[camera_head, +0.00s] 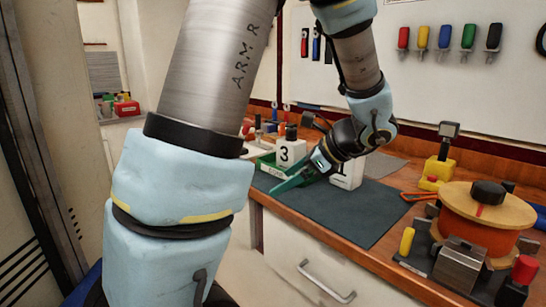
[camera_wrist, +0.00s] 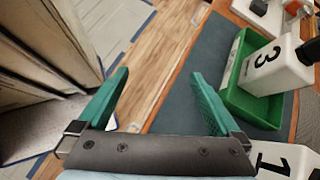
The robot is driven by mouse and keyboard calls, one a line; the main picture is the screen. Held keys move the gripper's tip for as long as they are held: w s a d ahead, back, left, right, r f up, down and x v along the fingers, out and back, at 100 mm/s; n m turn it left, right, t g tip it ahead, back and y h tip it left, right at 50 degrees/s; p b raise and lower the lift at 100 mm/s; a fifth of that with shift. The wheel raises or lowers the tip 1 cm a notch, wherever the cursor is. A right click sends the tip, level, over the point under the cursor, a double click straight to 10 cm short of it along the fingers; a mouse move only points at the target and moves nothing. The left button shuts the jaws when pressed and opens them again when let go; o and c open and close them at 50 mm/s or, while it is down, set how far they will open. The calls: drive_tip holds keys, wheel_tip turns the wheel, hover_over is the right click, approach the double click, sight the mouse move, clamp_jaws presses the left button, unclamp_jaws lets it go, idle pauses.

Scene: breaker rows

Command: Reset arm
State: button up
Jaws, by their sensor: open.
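My gripper (camera_wrist: 158,103) is open and empty, with its two green fingers spread apart in the wrist view. In the head view my gripper (camera_head: 288,184) hangs over the left end of the dark mat, at the front edge of the bench. My arm is bent, with its large grey and pale blue links filling the left and middle of the head view. Part of the bench behind my arm is hidden.
A green tray (camera_wrist: 232,90) is beside my gripper, with white block 3 (camera_wrist: 272,66) at it. White block 1 (camera_wrist: 285,160) is close to the right finger. The dark mat (camera_head: 357,216) is mostly bare. A cable spool (camera_head: 478,225) stands on the right.

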drive_tip(key=s+a+f+n+g+h+p, duration=0.1)
drive_tip(key=s+a+f+n+h+p, duration=0.1)
drive_tip(key=n, duration=0.8)
drive_tip(key=s+a+f+n+g+h+p, duration=0.1)
drive_tip(key=s+a+n+g+h, duration=0.1)
drive_tip(key=s+a+n+h, duration=0.3)
drive_tip(key=a+n+h, duration=0.1)
drive_tip(key=a+n, duration=0.2)
drive_tip(key=n, duration=0.2)
drive_tip(key=shift+f+n+h+p, duration=0.3)
drive_tip(key=shift+f+n+p, duration=0.05)
drive_tip(key=shift+n, duration=0.05)
